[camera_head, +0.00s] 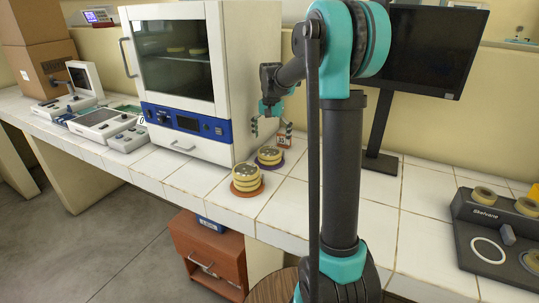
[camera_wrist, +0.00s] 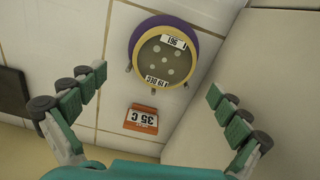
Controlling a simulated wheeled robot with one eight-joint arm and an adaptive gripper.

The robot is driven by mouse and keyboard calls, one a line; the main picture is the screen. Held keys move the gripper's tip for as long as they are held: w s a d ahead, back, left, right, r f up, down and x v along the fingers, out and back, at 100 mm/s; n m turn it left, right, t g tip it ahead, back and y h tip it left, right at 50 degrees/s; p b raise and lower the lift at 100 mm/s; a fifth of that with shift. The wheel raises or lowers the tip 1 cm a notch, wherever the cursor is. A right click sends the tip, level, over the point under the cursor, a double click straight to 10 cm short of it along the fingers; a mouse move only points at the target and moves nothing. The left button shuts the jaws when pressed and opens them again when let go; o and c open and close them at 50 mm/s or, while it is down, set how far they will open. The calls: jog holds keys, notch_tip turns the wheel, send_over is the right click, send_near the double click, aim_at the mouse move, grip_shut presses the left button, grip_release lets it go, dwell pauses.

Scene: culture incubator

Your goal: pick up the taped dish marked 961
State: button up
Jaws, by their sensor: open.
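The taped dish marked 961 (camera_wrist: 166,64) is round, with a grey top, small pale spots and a yellowish taped rim. It shows from above in the wrist view, its labels reading 961 and 19 DEC upside down. It sits on a purple base (camera_wrist: 136,37). In the head view a yellow-sided dish stack (camera_head: 269,152) stands on that purple base (camera_head: 280,163), beside the incubator's front corner. My gripper (camera_head: 271,126) is above and slightly behind it. In the wrist view my gripper (camera_wrist: 157,79) is open and empty, with the dish ahead between and beyond the fingertips.
An orange 35 C sign (camera_wrist: 141,120) stands close by the dish. A second dish stack on an orange base (camera_head: 246,191) is nearer the bench edge. The incubator (camera_head: 190,145) rises to the left with its door shut. A monitor (camera_head: 430,50) stands right.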

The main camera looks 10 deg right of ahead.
aim_at(269, 151)
jog(key=f, duration=0.5)
jog(key=shift+w+a, duration=0.1)
jog(key=shift+a, duration=0.25)
jog(key=c, duration=1.3)
